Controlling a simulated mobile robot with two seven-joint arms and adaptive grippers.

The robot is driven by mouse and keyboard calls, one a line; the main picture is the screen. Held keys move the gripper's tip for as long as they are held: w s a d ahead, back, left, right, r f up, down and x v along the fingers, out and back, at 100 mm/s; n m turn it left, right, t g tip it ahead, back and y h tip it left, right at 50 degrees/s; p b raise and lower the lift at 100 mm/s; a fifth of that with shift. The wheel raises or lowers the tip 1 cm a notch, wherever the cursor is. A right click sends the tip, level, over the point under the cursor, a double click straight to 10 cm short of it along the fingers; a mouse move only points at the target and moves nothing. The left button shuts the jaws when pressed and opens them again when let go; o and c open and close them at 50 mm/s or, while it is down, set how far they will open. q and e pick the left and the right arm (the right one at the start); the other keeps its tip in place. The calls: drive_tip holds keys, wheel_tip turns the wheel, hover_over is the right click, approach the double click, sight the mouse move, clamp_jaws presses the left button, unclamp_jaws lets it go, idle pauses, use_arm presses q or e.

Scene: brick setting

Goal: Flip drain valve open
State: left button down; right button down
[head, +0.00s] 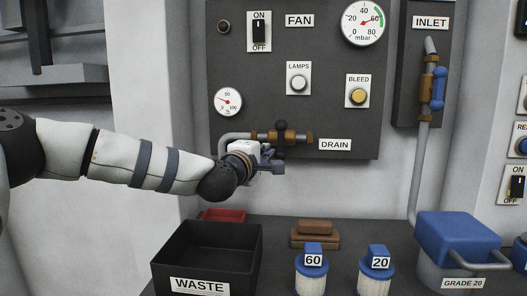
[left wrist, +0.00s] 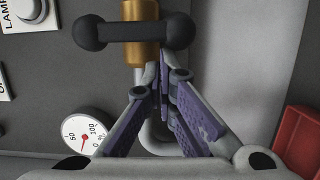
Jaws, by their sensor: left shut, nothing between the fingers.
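The drain valve (head: 291,136) is a brass body on a grey horizontal pipe, left of and above the DRAIN label (head: 335,145). Its dark handle with round ends (head: 281,126) stands crosswise to the pipe. In the left wrist view the dark handle (left wrist: 135,32) lies across the brass body (left wrist: 141,10) at the top. My left gripper (head: 274,164) is just below the valve. In the left wrist view its purple-padded fingers (left wrist: 160,80) are together with nothing between them. The tips are close to the handle; I cannot tell whether they touch. My right gripper is out of view.
The black WASTE bin (head: 205,230), a red tray (head: 224,215), brown blocks (head: 315,240), blue-capped filters (head: 313,265) and a blue-lidded GRADE 20 container (head: 458,240) stand below. The INLET valve with a blue handle (head: 438,88) is at right.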

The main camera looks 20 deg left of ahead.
use_arm(q)
drive_tip(key=shift+f, duration=0.1)
drive_tip(key=shift+f+n+b, duration=0.2)
drive_tip(key=shift+n+b, duration=0.15)
drive_tip(key=shift+n, duration=0.45)
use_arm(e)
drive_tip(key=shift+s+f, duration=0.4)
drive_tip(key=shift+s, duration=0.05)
